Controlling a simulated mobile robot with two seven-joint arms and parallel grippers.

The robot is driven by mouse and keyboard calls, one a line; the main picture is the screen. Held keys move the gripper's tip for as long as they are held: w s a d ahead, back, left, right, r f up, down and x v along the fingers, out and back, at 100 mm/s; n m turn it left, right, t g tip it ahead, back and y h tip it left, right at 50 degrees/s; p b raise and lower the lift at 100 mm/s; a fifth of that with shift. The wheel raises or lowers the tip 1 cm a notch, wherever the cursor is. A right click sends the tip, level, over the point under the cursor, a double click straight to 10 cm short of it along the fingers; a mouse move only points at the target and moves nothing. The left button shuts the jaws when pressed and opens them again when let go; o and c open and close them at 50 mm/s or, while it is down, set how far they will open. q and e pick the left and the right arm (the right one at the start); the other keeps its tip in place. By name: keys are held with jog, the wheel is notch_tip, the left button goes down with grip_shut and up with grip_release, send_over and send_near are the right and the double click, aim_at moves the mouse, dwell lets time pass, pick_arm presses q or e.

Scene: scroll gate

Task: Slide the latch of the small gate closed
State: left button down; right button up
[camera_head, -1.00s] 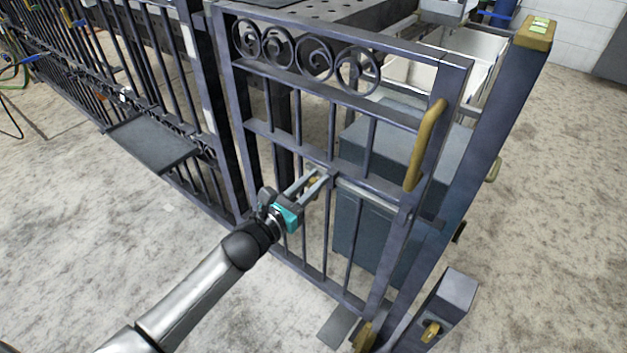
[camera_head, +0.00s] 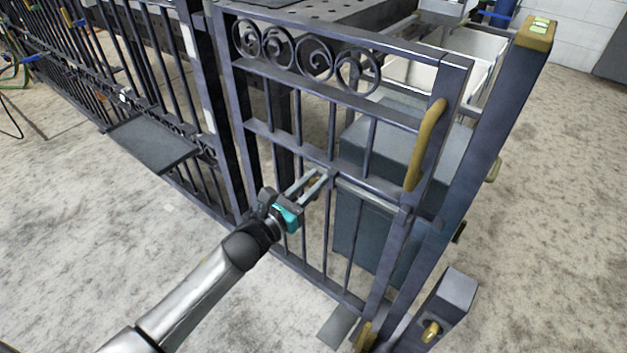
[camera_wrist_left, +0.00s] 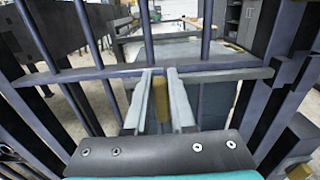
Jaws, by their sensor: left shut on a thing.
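The small gate (camera_head: 245,122) is a dark blue-grey metal frame with upright bars, scrolls along its top and a brass handle (camera_head: 426,145). The latch bar (camera_head: 372,195) is a grey rod lying along the gate's middle rail. My left gripper (camera_head: 319,180) is at the middle rail, at the left end of the latch bar. In the left wrist view, its two fingers (camera_wrist_left: 165,90) stand on either side of a brass latch knob (camera_wrist_left: 160,98), shut on it. The knob is mostly hidden by the fingers in the head view. My right gripper is out of view.
A thick gate post (camera_head: 480,165) with a brass cap stands right of the gate. A short post (camera_head: 449,300) with a brass knob stands at the lower right. A grey cabinet (camera_head: 375,235) is behind the bars. The floor in front is clear.

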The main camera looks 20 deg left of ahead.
pick_arm(q)
jog(key=d, duration=0.2)
jog(key=s+d, duration=0.2)
jog(key=d, duration=0.1)
jog(key=shift+d, duration=0.3)
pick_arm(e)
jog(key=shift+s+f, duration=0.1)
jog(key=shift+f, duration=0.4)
pick_arm(q)
jog(key=c, duration=0.8)
grip_release()
jog(key=shift+o, duration=0.2)
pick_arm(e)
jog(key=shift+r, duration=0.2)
